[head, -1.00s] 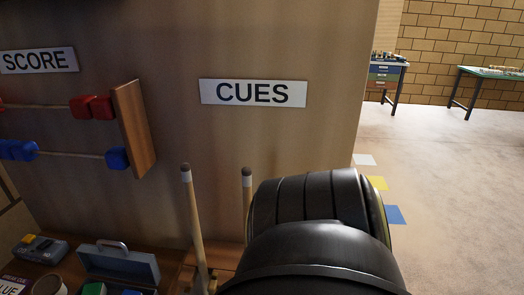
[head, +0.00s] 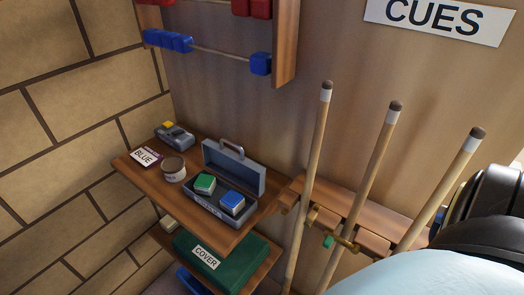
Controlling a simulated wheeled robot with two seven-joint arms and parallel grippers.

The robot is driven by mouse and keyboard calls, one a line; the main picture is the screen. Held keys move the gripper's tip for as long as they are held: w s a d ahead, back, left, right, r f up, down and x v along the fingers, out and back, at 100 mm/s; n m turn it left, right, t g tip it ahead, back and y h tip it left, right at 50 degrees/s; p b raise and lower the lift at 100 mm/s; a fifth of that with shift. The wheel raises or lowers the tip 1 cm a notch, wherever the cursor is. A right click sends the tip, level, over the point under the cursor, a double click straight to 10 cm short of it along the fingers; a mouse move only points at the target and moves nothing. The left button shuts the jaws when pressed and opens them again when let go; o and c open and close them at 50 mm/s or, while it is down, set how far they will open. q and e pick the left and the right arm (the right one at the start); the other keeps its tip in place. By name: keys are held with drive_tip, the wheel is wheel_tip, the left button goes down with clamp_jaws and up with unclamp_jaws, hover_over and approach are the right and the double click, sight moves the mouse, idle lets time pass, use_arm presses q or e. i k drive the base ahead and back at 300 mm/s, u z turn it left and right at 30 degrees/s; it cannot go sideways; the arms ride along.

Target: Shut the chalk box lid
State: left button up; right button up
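The chalk box (head: 209,205) is a grey-blue case on the wooden shelf, left of the cues in the head view. Its lid (head: 234,170) stands open and upright at the back, with a handle on its top edge. A green chalk cube (head: 205,184) and a blue chalk cube (head: 232,202) sit in the box. Neither of my grippers is in view. A dark part of my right arm shows at the right edge.
Several cues (head: 312,170) stand in a wooden rack (head: 350,207) to the right. A green folded cover (head: 215,262) lies on the lower shelf.

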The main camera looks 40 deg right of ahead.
sight(251, 176)
drive_tip(key=z, duration=0.85)
drive_tip(key=k, duration=0.1)
drive_tip(key=z, duration=0.2)
